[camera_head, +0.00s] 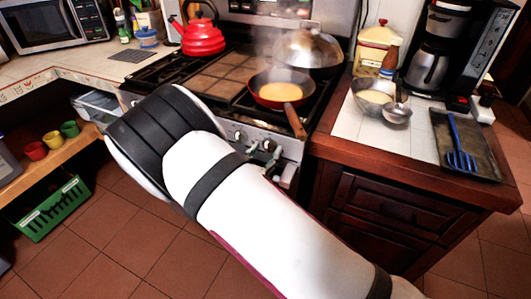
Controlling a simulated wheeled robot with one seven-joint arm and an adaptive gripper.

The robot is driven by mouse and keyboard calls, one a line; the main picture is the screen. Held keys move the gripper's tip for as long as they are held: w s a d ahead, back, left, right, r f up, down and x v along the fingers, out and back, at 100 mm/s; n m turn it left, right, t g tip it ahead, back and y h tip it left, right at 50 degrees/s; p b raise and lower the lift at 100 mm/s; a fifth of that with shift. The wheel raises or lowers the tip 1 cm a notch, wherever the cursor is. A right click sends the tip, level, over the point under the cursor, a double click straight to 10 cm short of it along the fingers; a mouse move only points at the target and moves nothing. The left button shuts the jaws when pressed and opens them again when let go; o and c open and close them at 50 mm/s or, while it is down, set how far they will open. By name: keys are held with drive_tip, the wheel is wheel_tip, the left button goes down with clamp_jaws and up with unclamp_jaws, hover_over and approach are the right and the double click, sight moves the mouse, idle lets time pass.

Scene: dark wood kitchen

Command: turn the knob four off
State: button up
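The stove (215,88) stands at the back centre. Its front panel carries a row of knobs. A few pale knobs (268,145) show just above my white arm, near the panel's right end. Other knobs are hidden behind the arm, and I cannot tell which one is knob four. A small greenish-grey shape (275,158) sits by the right-hand knobs, too small to make out. My arm crosses the view from the lower right and bends in front of the stove.
A pan with yellow food (282,91) steams on the front right burner, its wooden handle (295,121) jutting past the stove's front edge. A red kettle (203,38) stands at the back left. The wooden counter (340,147) borders the stove's right. Tiled floor (120,240) lies open at lower left.

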drive_tip(key=shift+s, duration=0.15)
drive_tip(key=v, duration=1.1)
drive_tip(key=shift+s, duration=0.35)
drive_tip(key=shift+s+a, duration=0.1)
drive_tip(key=shift+a, duration=0.05)
